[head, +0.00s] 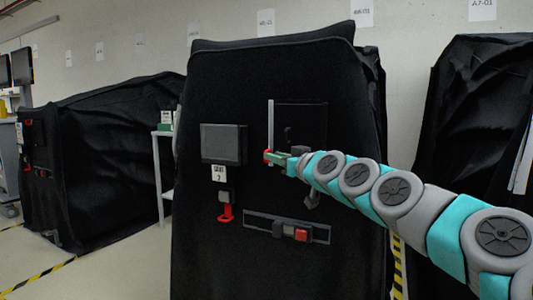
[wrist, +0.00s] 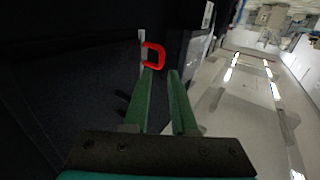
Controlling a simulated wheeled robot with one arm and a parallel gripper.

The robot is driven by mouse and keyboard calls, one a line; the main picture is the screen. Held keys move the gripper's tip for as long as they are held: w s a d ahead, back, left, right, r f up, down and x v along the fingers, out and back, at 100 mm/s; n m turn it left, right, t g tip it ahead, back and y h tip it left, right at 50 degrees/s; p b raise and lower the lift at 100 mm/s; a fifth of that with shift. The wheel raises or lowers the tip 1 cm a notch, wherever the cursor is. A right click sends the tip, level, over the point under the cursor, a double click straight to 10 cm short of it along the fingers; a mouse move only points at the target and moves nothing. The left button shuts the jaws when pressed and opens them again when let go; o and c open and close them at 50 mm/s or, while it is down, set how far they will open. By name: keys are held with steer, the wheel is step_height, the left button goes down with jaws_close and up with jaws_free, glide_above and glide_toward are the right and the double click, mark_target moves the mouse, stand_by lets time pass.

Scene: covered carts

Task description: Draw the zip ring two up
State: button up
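A red zip ring (head: 266,156) sits at the lower end of a pale vertical zip strip (head: 270,125) on the black covered cart (head: 205,262). My gripper (head: 280,158) has green fingers and is close to the ring from the right. In the wrist view the red ring (wrist: 153,46) is just beyond the fingertips, nearer the left one. My gripper (wrist: 161,72) is open there, with a narrow empty gap between the fingers. Whether the left fingertip touches the ring I cannot tell.
A dark box (head: 222,143) and a red pull (head: 227,213) are left of the strip. A dark flap (head: 302,122) is to its right. A slide bar with a red block (head: 301,235) is below. More covered carts (head: 115,150) stand on both sides.

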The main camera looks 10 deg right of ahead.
steer(key=shift+x, duration=2.85)
jaws_close()
